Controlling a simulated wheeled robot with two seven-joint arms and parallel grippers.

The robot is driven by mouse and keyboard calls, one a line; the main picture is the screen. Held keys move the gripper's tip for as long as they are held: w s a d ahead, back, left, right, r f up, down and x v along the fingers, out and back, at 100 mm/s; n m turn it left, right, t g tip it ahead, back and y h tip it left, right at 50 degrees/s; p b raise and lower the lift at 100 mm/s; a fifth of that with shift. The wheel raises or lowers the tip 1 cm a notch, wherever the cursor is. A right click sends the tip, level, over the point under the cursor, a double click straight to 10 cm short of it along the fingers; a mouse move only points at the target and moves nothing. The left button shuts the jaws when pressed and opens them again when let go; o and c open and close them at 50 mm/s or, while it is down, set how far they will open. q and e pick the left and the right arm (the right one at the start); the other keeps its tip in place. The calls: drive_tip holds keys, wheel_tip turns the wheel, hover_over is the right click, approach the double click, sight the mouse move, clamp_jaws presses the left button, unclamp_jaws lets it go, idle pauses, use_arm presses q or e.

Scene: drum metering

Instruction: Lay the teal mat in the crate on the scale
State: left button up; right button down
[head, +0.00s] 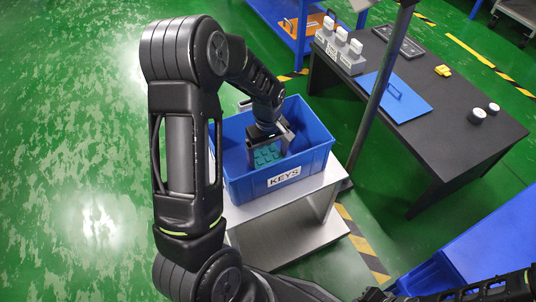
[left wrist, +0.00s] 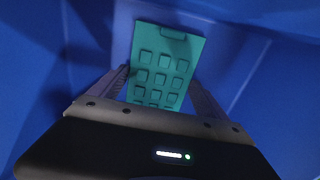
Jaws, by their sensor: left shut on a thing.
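The teal mat (head: 266,156) is a small studded slab inside the blue crate (head: 240,190), which carries a KEYS label. My left gripper (head: 268,147) reaches down into the crate and is shut on the mat. In the left wrist view the mat (left wrist: 168,48) stands out between the two fingers, with blue crate walls around it. I cannot tell whether the mat touches the crate floor. The crate stands on a light grey platform (head: 312,192); I cannot make out a scale display. My right gripper is not in view.
A dark table (head: 440,132) at the right holds a blue clipboard (head: 397,97), a yellow object (head: 443,71), white-topped items and a grey block. A grey post (head: 385,75) rises between crate and table. A blue rack (head: 290,40) stands behind. Green floor is clear at left.

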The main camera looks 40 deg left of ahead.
sight(268, 158)
use_arm(q)
drive_tip(key=o, duration=1.3)
drive_tip(key=shift+f, duration=0.1)
drive_tip(key=shift+r, duration=0.7)
wheel_tip(268, 158, up, 11)
drive_tip(key=p, duration=0.3)
